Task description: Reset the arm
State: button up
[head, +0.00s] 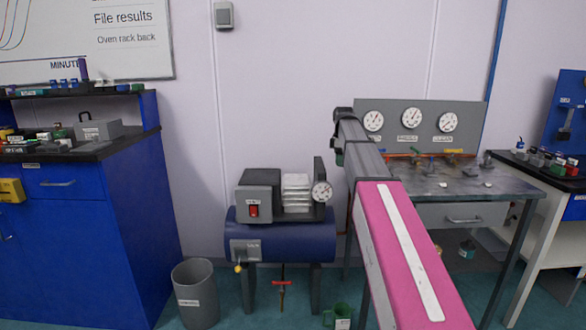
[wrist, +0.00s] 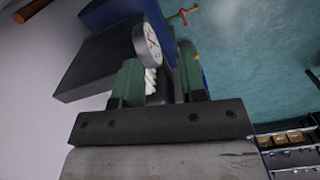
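My arm (head: 410,250), with a pink link and grey links, reaches from the lower right of the head view toward the wall. In the head view I cannot make out my gripper. In the wrist view my gripper (wrist: 162,82) shows its two green-padded fingers apart, with a gap between them. I see nothing held in it. Beyond the fingers are a round gauge (wrist: 147,45) and the dark body of the air compressor (wrist: 100,65), apart from the fingers as far as I can tell.
The compressor's blue tank (head: 280,240) stands on the floor, with a grey bin (head: 195,292) to its left and a green mug (head: 338,317) at front. A blue cabinet (head: 90,235) is left. A workbench (head: 470,185) with a gauge panel (head: 430,115) is right, close behind my arm.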

jog(key=s+f+m, duration=0.4)
jog(key=s+f, duration=0.2)
jog(key=f, duration=0.5)
jog(key=s+f+m, duration=0.3)
jog(key=s+f, duration=0.3)
jog(key=f, duration=0.5)
jog(key=s+f+m, duration=0.8)
jog(key=s+f, duration=0.7)
jog(key=s, duration=0.3)
jog(key=shift+f+m, duration=0.2)
jog(key=shift+m, duration=0.1)
